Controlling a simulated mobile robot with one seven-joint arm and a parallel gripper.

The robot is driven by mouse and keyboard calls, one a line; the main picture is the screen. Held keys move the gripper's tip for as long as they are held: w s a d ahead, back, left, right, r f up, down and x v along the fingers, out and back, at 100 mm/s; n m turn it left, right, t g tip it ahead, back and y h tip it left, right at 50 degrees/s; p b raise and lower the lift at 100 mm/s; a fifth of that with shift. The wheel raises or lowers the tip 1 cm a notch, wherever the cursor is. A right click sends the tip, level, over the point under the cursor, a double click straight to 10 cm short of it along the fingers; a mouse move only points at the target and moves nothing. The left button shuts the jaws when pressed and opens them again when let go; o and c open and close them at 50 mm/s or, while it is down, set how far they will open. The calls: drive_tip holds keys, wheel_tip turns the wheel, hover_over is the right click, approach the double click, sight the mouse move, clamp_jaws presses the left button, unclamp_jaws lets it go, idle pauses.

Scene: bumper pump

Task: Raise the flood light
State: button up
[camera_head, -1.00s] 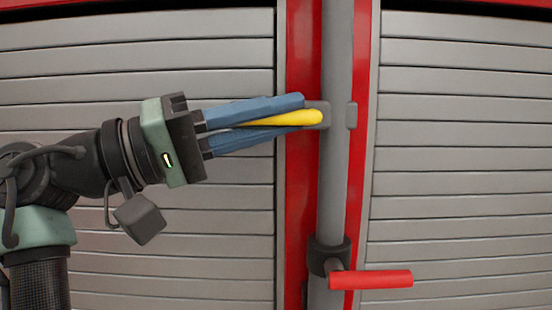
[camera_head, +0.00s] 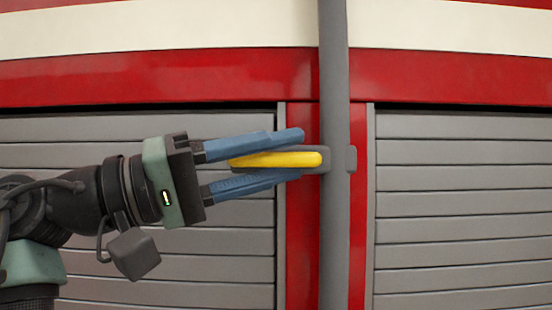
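A yellow handle (camera_head: 292,159) on a dark grey bracket (camera_head: 325,160) sticks out to the left of a vertical grey pole (camera_head: 334,230). My gripper (camera_head: 300,156) comes in from the left. Its two blue fingers lie above and below the handle, with visible gaps, so it is open around the handle. The handle lies lengthwise between the fingers. Contact with either finger cannot be made out. The flood light itself is not in view.
Grey slatted shutters (camera_head: 460,200) stand on both sides of the pole, with a red upright between them. A red band (camera_head: 160,77) and a cream band (camera_head: 160,28) run across above. The space right of the pole is clear.

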drive_tip(key=shift+o, duration=0.4)
drive_tip(key=shift+a+f, duration=0.2)
drive_tip(key=shift+a, duration=0.05)
drive_tip(key=b+v, duration=0.6)
drive_tip(key=v, duration=0.6)
drive_tip(key=shift+s+a, duration=0.2)
